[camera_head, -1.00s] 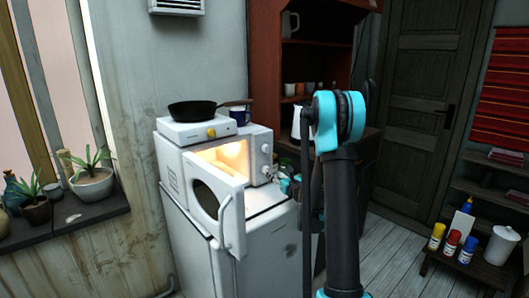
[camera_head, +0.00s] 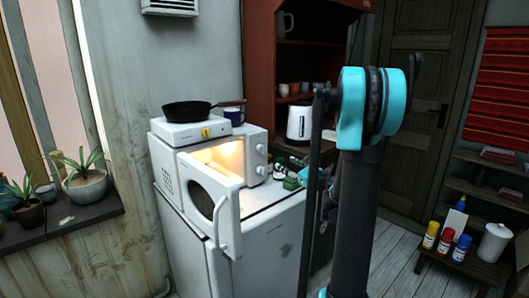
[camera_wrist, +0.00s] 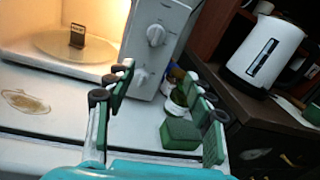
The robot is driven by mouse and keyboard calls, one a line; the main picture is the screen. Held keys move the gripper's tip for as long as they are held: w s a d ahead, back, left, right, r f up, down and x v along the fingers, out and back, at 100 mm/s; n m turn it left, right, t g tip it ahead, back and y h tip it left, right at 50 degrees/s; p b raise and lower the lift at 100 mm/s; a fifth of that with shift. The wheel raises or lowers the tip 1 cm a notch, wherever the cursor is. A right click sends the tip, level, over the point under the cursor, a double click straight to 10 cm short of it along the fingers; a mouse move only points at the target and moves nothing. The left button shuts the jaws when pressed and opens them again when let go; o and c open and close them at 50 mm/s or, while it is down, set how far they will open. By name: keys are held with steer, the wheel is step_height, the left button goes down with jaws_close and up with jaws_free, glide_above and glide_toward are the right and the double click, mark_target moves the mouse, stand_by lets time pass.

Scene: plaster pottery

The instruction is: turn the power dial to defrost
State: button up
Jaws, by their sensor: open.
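The white microwave (camera_head: 228,215) stands with its door open and its inside lit. Its control panel shows two round white dials in the wrist view, an upper dial (camera_wrist: 156,35) and a lower dial (camera_wrist: 140,77). I cannot read their markings, nor tell which is the power dial. My gripper (camera_wrist: 160,95) is open and empty, its green-padded fingers spread in front of the panel, below the dials and apart from them.
A green sponge (camera_wrist: 180,134) and small jars lie near the right finger. A white kettle (camera_wrist: 263,50) stands on the dark counter at right. A pan (camera_head: 190,110) rests on a small cooker atop the microwave. A small dark item (camera_wrist: 77,36) stands inside on the turntable.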

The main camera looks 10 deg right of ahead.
mark_target(264, 150)
steer(key=shift+n+y, duration=0.3)
steer(key=shift+n, duration=0.1)
steer(key=x, duration=0.4)
steer(key=r+x, duration=0.1)
steer(key=x, duration=0.9)
steer(key=shift+a+r, duration=0.25)
steer(key=shift+a, duration=0.25)
steer(key=c, duration=1.2)
